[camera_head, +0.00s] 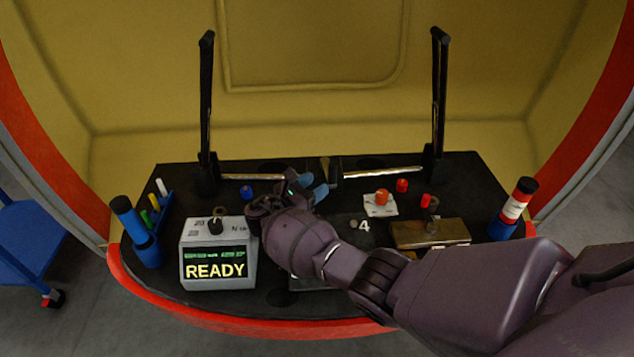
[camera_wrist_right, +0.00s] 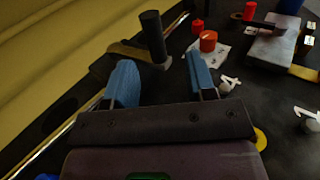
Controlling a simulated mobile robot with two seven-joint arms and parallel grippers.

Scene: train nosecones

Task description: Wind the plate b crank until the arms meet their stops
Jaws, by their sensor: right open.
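My right gripper (camera_head: 318,184) is open and reaches in over the black deck. In the right wrist view its two blue fingertips (camera_wrist_right: 163,82) are spread apart with nothing between the pads. A dark upright cylindrical handle (camera_wrist_right: 152,36), apparently the crank's, stands just beyond the fingertips, on a brass-coloured piece (camera_wrist_right: 126,50). It appears apart from both fingers. In the head view the crank area (camera_head: 333,168) is partly hidden behind the gripper. Two black arms, left (camera_head: 206,100) and right (camera_head: 439,95), stand upright at the ends of metal rods. My left gripper is not in view.
A grey box (camera_head: 218,275) reads READY at left. A red knob on white paper (camera_head: 381,197), small red parts (camera_head: 402,185) and a brass box (camera_head: 430,236) lie right. Blue (camera_head: 135,232) and red-white (camera_head: 515,202) cylinders stand at the deck's sides. A yellow wall rises behind.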

